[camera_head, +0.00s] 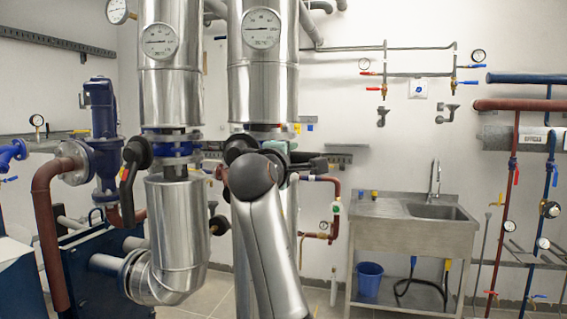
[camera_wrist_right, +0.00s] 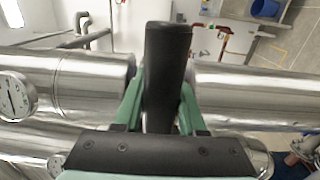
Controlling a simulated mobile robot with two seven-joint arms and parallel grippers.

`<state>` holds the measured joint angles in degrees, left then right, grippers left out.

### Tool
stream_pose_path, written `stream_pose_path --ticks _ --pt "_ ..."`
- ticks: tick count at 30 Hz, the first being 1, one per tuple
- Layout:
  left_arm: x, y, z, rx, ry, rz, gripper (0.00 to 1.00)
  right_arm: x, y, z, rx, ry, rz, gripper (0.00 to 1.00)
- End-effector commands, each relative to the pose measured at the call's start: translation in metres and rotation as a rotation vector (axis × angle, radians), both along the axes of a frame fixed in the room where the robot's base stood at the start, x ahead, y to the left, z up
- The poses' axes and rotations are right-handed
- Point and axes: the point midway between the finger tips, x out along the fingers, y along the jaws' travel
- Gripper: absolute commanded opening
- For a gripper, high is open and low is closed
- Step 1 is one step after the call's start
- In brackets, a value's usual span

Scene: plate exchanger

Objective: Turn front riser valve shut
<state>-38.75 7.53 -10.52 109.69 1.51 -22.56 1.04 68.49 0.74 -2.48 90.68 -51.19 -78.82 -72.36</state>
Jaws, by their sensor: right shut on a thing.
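Two silver-clad risers stand side by side in the head view, the left riser (camera_head: 175,230) and the right riser (camera_head: 262,80). My right arm rises in front of the right riser and hides much of its valve. In the right wrist view, the green fingers of my right gripper (camera_wrist_right: 160,95) are shut on a thick black valve handle (camera_wrist_right: 168,45). The handle lies between the fingers and sticks out past them. Part of it shows in the head view (camera_head: 318,164), pointing right. The left riser's blue valve (camera_head: 180,150) has a black lever (camera_head: 130,170) hanging down-left. My left gripper is not in view.
Round gauges (camera_head: 160,41) sit on both risers. A blue pump (camera_head: 103,140) and red-brown pipe (camera_head: 46,225) stand at left. A steel sink (camera_head: 420,235) with a blue bucket (camera_head: 369,281) is at right. Thin red-brown pipes (camera_head: 335,205) run beside the right riser. Floor shows in front of the sink.

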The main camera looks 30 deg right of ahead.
Motion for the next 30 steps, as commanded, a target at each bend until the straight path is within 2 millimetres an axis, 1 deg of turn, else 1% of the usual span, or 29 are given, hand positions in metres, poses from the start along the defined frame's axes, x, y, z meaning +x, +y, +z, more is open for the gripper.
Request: stream_pose_path --ticks 1,14,15,22,30 --pt "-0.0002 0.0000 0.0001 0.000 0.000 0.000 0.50 -0.0020 0.0004 0.0061 -0.013 -0.006 0.005 0.00" --pt "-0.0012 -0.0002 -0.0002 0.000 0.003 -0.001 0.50 -0.0041 0.0010 0.0079 -0.018 0.000 0.005 0.00" --pt "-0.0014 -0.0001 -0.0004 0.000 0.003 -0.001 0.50 -0.0041 0.0010 0.0080 -0.019 -0.001 0.005 0.43" --pt "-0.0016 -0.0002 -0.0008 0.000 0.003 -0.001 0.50 -0.0037 0.0009 0.0056 -0.015 0.003 0.004 0.69" --pt "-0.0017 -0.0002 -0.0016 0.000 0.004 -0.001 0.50 -0.0037 0.0019 0.0032 -0.012 0.005 0.004 0.70"
